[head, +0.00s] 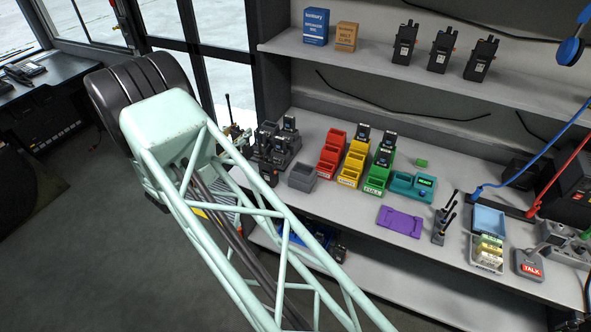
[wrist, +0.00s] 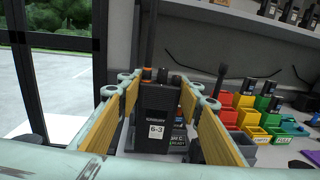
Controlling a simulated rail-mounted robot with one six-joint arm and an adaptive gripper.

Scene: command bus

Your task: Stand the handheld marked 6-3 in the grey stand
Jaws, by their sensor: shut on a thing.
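In the head view my gripper (head: 238,136) is partly hidden behind my arm, at the left end of the counter. The grey stand (head: 302,178) is a small open box on the counter, left of the red stands and to the right of my gripper.
A dark charger with several handhelds (head: 277,147) stands between my gripper and the grey stand. Red (head: 329,160), yellow (head: 351,168) and green (head: 376,180) stands follow to the right. A shelf (head: 420,70) with more handhelds is above. Counter in front of the grey stand is clear.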

